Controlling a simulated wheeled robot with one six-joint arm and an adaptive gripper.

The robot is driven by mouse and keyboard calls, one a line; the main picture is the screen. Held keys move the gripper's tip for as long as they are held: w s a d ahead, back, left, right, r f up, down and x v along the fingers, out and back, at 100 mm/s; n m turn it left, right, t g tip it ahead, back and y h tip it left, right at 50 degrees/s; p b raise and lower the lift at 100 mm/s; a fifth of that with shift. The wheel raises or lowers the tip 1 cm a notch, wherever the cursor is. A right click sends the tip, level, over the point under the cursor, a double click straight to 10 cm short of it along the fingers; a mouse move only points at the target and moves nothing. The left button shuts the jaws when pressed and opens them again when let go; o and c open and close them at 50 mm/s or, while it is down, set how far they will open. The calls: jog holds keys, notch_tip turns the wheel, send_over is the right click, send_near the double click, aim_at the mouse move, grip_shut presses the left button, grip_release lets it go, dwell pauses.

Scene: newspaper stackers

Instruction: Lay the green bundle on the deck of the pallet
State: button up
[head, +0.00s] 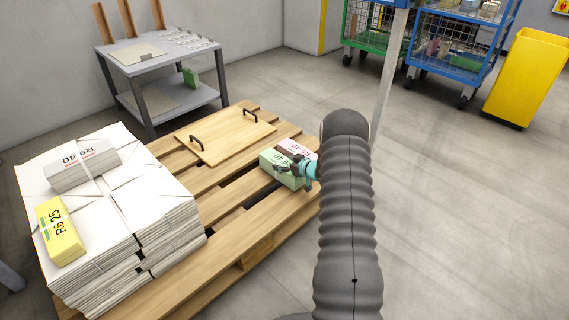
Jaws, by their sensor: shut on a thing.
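The green bundle (268,158) has a paper label with print on it and is over the right part of the wooden pallet (233,215). My gripper (289,167) is shut on it from the right. I cannot tell whether its underside touches the deck slats or is slightly above them. A pink bundle (300,146) is right behind the green one, close against it or nearly so. My arm hides the pallet's right edge and part of the floor.
A wooden board with two black handles (225,133) lies on the pallet's back part. White paper stacks (125,215) fill its left, topped by a grey bundle (82,165) and a yellow bundle (60,230). Front slats are bare. A grey cart (165,65) stands behind.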

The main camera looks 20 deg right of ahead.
jog(key=shift+f, duration=0.1)
jog(key=o, duration=1.8)
jog(key=shift+c, duration=0.2)
jog(key=shift+o, duration=0.7)
jog(key=shift+f, duration=0.2)
jog(key=v, duration=1.2)
